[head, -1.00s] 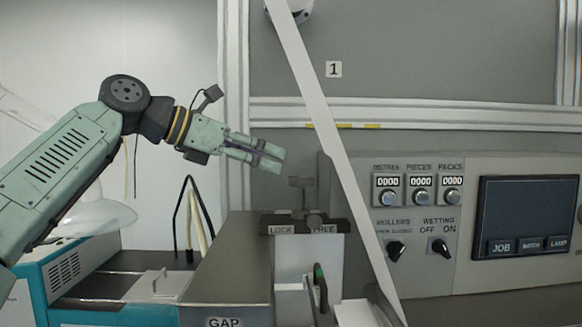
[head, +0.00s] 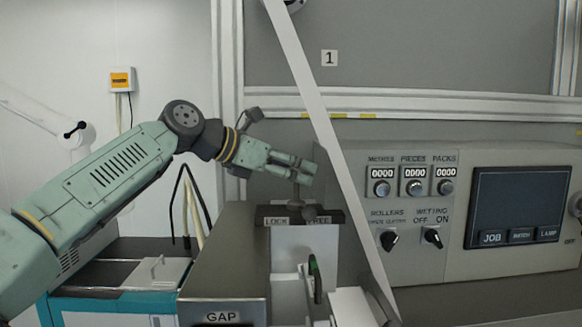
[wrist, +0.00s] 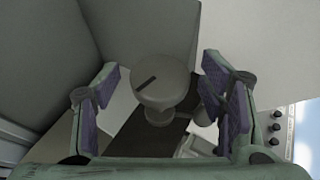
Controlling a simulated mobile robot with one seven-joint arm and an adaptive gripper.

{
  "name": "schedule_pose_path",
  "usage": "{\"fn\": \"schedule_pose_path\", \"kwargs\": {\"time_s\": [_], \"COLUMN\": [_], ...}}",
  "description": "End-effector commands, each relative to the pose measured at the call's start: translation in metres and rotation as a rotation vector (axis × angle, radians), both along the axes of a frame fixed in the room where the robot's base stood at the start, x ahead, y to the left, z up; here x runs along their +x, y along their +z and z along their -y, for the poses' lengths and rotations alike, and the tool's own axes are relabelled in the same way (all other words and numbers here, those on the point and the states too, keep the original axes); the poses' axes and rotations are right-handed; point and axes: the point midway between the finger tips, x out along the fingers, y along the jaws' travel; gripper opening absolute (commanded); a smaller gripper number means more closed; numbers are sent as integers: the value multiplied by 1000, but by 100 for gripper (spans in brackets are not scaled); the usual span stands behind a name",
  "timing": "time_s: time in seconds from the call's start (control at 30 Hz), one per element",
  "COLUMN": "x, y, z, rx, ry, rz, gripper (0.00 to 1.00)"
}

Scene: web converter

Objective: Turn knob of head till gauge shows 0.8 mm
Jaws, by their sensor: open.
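The head's knob is a round grey disc (wrist: 160,84) with a dark slot-like mark in the wrist view. It lies between the two purple-padded fingers of my gripper (wrist: 160,70), with room visible on both sides. In the head view my gripper (head: 308,170) is at the knob's height, its fingers partly hiding the knob on its post (head: 297,190) above the LOCK/FREE block (head: 300,216). My gripper is open, and I see no contact. The GAP box (head: 222,316) is at the bottom edge of the head view; its reading is cut off.
A slanted pale bar (head: 335,150) crosses just right of my gripper. The control panel (head: 450,215) with dials, switches and a dark screen stands to the right. A teal machine (head: 110,304) is at lower left. Open space lies above my gripper.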

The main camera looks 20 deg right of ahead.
Motion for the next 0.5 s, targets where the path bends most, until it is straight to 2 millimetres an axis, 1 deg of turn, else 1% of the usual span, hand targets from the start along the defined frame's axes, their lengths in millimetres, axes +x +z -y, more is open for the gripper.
{"fn": "schedule_pose_path", "kwargs": {"time_s": [0.17,0.5], "x": [0,0], "y": [0,0], "z": [0,0], "rx": [0,0], "ry": [0,0], "rz": [0,0], "gripper": [64,42]}}
